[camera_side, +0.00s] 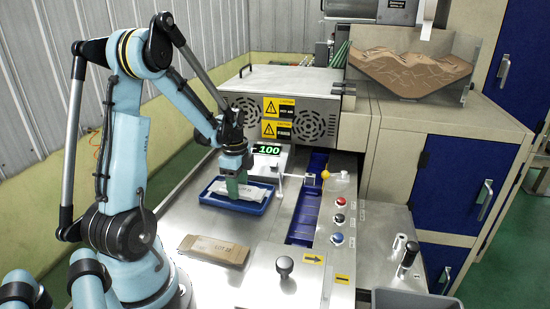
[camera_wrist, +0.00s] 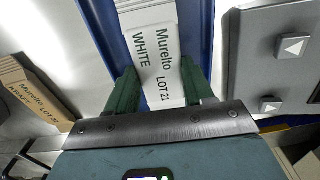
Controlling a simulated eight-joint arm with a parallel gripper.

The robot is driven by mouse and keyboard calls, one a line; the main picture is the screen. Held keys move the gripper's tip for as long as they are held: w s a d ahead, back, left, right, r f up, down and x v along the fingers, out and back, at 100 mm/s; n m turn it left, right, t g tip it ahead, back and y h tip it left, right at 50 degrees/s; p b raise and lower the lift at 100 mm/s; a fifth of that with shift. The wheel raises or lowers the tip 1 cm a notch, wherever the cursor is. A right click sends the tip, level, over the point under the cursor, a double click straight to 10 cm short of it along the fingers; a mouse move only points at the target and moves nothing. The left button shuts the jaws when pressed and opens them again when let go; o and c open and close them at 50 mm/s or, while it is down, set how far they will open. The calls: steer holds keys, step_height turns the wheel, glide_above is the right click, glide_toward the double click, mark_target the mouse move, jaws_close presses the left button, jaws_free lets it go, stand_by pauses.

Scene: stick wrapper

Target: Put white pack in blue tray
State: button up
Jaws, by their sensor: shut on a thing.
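The white pack (camera_side: 257,190), labelled "Murelto WHITE LOT 21", lies flat between the green fingers of my gripper (camera_side: 233,186). In the wrist view the white pack (camera_wrist: 152,28) runs up the picture, with one finger of my gripper (camera_wrist: 158,80) on each side of it. The gripper is shut on it. The blue tray (camera_side: 222,203) is directly below, and its blue also shows on both sides of the pack in the wrist view (camera_wrist: 205,35). The pack appears within the tray's rim. I cannot tell whether it rests on the tray floor.
A brown kraft pack (camera_side: 213,250) lies on the steel table in front of the tray; it also shows at left in the wrist view (camera_wrist: 28,92). A display reading 100 (camera_side: 267,149) stands behind the tray. A blue conveyor (camera_side: 305,212) and buttons (camera_side: 338,219) are to the right.

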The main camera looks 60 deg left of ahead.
steer(key=shift+f, duration=0.25)
steer(key=shift+f, duration=0.1)
steer(key=o, duration=1)
step_height(320, 180, up, 12)
steer(key=d+r+n+t, duration=0.1)
steer(key=d+n+t, duration=0.6)
steer(key=d, duration=1.7)
steer(key=n, duration=0.2)
steer(key=shift+w+n, duration=0.3)
steer(key=shift+n, duration=0.1)
